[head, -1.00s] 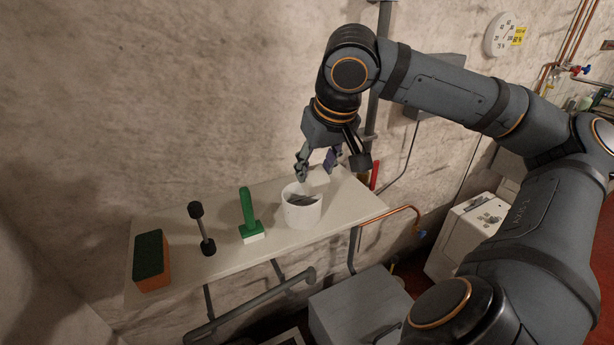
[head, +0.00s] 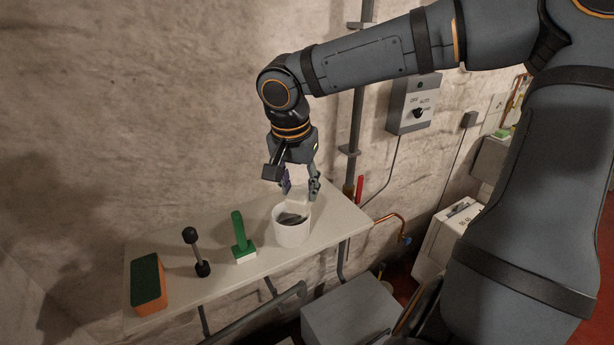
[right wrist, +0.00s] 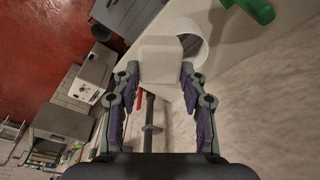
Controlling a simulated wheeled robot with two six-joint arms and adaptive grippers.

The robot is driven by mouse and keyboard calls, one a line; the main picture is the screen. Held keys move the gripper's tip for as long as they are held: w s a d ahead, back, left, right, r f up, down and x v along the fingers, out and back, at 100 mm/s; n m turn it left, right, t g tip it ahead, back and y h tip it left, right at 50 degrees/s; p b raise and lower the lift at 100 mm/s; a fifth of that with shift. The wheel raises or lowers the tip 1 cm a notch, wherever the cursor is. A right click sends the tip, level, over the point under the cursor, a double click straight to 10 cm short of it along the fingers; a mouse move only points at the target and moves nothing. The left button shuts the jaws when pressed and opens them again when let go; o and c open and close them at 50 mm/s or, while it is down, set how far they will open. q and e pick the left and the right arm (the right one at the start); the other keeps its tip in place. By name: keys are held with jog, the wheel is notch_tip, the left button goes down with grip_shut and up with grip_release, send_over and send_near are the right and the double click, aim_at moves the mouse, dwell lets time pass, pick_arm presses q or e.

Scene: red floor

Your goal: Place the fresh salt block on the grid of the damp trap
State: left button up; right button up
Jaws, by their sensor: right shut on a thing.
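The white salt block (right wrist: 161,60) is between the fingertips of my right gripper (right wrist: 158,74), which is shut on it. In the head view the block (head: 298,201) shows pale between the fingers of my right gripper (head: 301,190), pointing down. The damp trap (head: 291,236) is a white round pot on the shelf with a dark grid inside. The block is just behind and above the pot's far rim; I cannot tell whether they touch. In the right wrist view the pot (right wrist: 202,45) shows beyond the block, partly hidden by it. My left gripper is not in view.
On the white shelf (head: 185,289) stand a green-handled scraper or brush (head: 239,236), a black dumbbell-shaped tool (head: 196,252) and an orange-and-green sponge (head: 148,286), left of the pot. A red stick (head: 360,188) and copper pipe (head: 390,220) are at the right end.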

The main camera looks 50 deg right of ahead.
jog(key=w+d+f+m+y+p, duration=0.25)
jog(key=w+d+m+p, duration=0.35)
jog(key=m, duration=0.5)
pick_arm(q)
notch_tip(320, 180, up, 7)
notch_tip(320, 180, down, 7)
jog(key=b, duration=0.8)
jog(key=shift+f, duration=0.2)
pick_arm(e)
notch_tip(320, 180, down, 8)
jog(key=w+m, duration=0.1)
jog(key=shift+a+f+g, duration=0.25)
jog(key=shift+a+g, duration=0.05)
jog(key=shift+a, duration=0.05)
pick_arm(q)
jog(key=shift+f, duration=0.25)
pick_arm(e)
jog(key=shift+w+f, duration=0.1)
jog(key=shift+f, duration=0.5)
jog(key=o, duration=1.4)
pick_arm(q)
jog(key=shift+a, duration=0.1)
pick_arm(e)
jog(key=shift+r, duration=0.1)
